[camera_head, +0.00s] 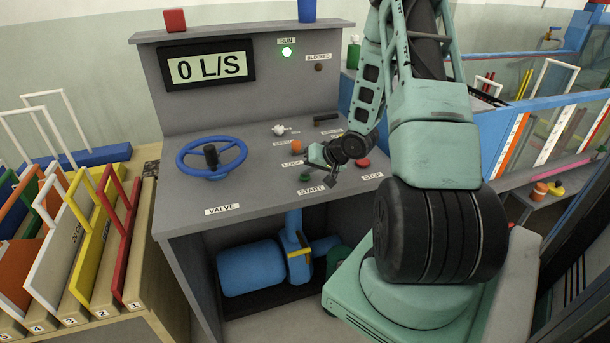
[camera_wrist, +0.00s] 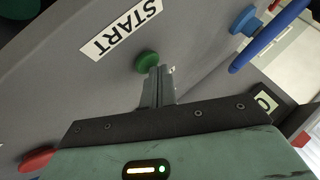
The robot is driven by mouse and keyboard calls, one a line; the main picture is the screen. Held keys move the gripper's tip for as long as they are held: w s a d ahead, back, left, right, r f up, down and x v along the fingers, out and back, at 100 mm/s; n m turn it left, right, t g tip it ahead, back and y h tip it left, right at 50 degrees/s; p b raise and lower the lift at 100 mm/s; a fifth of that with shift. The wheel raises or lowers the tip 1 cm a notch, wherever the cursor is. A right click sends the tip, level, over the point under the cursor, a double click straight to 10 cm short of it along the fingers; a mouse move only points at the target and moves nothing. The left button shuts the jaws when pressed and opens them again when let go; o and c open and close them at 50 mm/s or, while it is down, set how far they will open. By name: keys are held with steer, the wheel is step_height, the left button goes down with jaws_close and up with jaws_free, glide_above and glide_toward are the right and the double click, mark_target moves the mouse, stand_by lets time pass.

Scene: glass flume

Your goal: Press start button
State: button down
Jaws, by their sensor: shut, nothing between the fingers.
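The green start button (camera_head: 304,178) sits on the grey console's sloping top, just above the START label (camera_head: 311,190). In the wrist view the green button (camera_wrist: 147,60) is right at the tips of my gripper, beside the START label (camera_wrist: 121,27). My gripper (camera_wrist: 158,70) is shut and empty, and its tips overlap the button's edge. I cannot tell whether they touch it. In the head view my gripper (camera_head: 326,174) hangs over the console just right of the button.
A blue valve wheel (camera_head: 212,158) stands at the console's left. An orange knob (camera_head: 296,146) and a white knob (camera_head: 281,130) are behind the button. The display (camera_head: 208,68) reads 0 L/S, and the RUN lamp (camera_head: 287,52) looks pale green. The BLOCKED lamp (camera_head: 318,67) is dark.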

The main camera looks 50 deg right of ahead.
mark_target(308, 177)
steer(key=shift+r, duration=0.1)
steer(key=shift+r+p, duration=0.95)
steer(key=shift+p, duration=0.2)
step_height(308, 177, up, 6)
steer(key=p, duration=0.6)
